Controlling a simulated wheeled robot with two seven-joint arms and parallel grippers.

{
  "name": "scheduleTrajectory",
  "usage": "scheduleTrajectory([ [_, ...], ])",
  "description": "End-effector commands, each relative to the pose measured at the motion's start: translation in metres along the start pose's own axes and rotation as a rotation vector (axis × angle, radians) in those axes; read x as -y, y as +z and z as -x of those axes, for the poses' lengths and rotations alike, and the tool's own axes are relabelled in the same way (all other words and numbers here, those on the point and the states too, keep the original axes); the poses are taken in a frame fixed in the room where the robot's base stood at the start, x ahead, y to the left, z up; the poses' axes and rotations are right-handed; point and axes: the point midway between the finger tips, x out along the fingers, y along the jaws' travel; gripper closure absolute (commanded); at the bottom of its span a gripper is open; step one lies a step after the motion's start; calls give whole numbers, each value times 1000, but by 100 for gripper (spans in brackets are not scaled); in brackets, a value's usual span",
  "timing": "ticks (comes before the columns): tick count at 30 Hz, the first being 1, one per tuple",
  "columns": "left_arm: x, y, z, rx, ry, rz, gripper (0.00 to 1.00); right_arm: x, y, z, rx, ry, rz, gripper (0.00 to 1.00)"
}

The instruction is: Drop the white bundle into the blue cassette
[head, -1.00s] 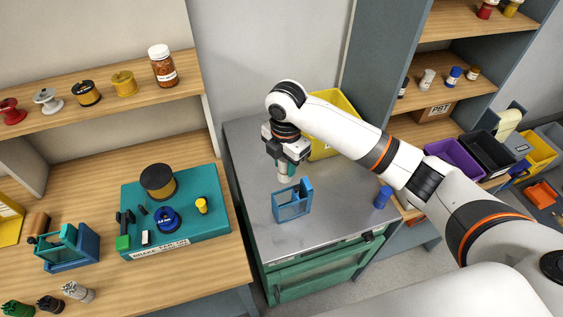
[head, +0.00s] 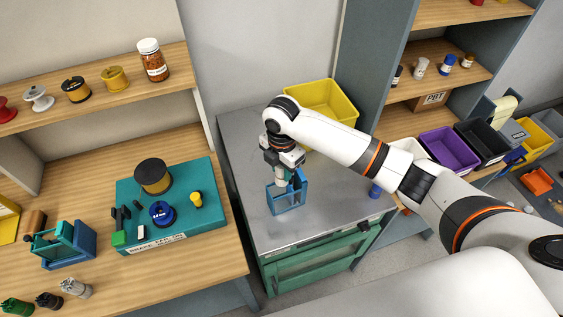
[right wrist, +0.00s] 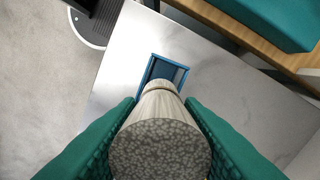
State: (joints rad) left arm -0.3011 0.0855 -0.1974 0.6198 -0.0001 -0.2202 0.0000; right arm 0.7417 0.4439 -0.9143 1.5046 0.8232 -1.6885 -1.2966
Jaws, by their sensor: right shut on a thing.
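The white bundle (head: 281,184) is held upright in my right gripper (head: 283,168). In the right wrist view, the bundle's round speckled end (right wrist: 160,150) faces the camera between the green fingers, which are shut on it. The blue cassette (head: 289,208), an open frame, stands on the grey metal top. In the head view the bundle's lower part overlaps the cassette. In the right wrist view the cassette's blue rim (right wrist: 183,77) shows just beyond the bundle's far end. I cannot tell whether that end is inside the opening. My left gripper is not in view.
A yellow bin (head: 326,100) stands behind my right arm on the metal top (head: 240,155). A blue cylinder (head: 375,190) stands to the right. A teal board (head: 190,225) with spools lies on the wooden bench at left. The metal top around the cassette is mostly clear.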

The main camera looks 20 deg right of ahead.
Motion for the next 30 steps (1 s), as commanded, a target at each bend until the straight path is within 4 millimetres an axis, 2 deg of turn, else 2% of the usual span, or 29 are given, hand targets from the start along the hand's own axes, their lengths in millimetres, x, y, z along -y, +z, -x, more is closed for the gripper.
scheduleTrajectory([
  [8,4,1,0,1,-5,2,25,0,1,-20,1,1,0,90],
  [18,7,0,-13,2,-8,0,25,0,1,-45,0,0,1,90],
  [30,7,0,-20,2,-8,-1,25,0,0,-61,0,-1,1,90],
])
